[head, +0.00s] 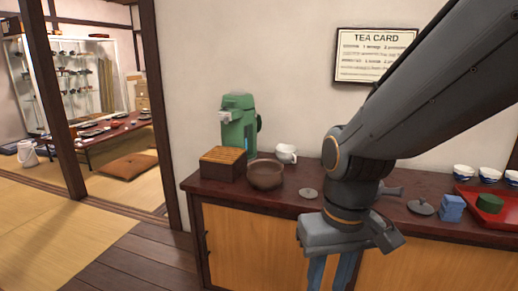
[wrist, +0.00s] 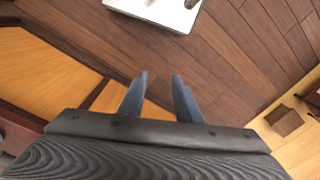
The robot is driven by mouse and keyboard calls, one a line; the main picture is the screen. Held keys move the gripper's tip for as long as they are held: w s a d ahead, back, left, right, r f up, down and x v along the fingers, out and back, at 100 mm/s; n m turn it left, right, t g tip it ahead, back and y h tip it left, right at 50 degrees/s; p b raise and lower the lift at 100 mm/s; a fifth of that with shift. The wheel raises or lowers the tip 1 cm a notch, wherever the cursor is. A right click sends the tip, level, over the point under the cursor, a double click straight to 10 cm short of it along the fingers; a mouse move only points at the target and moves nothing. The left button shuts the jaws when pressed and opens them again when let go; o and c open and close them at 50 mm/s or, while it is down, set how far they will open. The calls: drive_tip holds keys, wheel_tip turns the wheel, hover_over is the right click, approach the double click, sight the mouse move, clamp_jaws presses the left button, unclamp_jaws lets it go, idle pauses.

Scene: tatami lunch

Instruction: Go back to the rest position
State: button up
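My gripper (head: 331,284) hangs in front of the wooden counter (head: 240,232), its fingers pointing down below the level of the counter top. In the wrist view, the two blue-grey fingers (wrist: 158,85) stand apart with nothing between them, so it is open and empty. Beneath them show the dark plank floor (wrist: 232,65) and the light wood front of the counter (wrist: 40,70). My arm hides part of the counter top in the head view.
On the counter stand a green dispenser (head: 238,128), a wooden box (head: 223,164), a brown bowl (head: 265,175), a white pitcher (head: 286,153), a lid (head: 308,193), a blue block (head: 452,208) and a red tray (head: 488,221). Open floor (head: 140,250) lies to the left.

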drive_tip(key=d+r+m+p, duration=0.2)
drive_tip(key=d+r+p, duration=0.4)
drive_tip(key=p, duration=0.6)
drive_tip(key=shift+s+d+r+h, duration=0.15)
drive_tip(key=shift+d+r+h, duration=0.15)
drive_tip(key=shift+d, duration=0.3)
drive_tip(key=shift+d, duration=0.1)
